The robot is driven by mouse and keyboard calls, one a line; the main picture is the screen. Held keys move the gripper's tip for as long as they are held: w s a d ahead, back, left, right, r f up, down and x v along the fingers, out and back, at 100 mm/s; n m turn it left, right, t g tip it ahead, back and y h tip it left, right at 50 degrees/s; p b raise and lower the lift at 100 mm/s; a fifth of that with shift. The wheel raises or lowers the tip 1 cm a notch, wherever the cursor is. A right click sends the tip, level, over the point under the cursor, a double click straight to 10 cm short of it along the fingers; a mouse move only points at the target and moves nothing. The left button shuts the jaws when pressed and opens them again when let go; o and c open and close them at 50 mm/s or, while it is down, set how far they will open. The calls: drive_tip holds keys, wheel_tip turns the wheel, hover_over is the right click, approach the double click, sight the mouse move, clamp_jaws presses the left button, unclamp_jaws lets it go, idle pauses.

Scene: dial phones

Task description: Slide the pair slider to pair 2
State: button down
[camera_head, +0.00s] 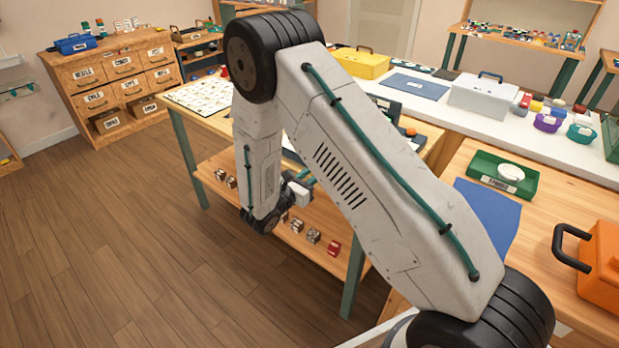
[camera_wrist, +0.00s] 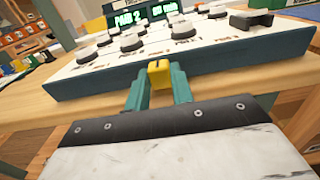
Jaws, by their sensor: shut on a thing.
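A cream control panel (camera_wrist: 225,43) with a dark teal front edge shows in the wrist view. The slider's track and marks are hidden by the fingers. In the head view my arm covers most of the panel.
The panel stands on a wooden table (camera_head: 185,113) with a lower shelf holding small blocks. A white sheet (camera_head: 203,95) lies on its left part. A white toolbox (camera_head: 488,97) and a yellow toolbox (camera_head: 361,63) stand on the bench behind. The floor at left is clear.

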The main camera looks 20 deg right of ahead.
drive_tip(key=c, duration=1.2)
unclamp_jaws()
drive_tip(key=v, duration=0.7)
drive_tip(key=shift+s+a, duration=0.2)
drive_tip(key=shift+a, duration=0.15)
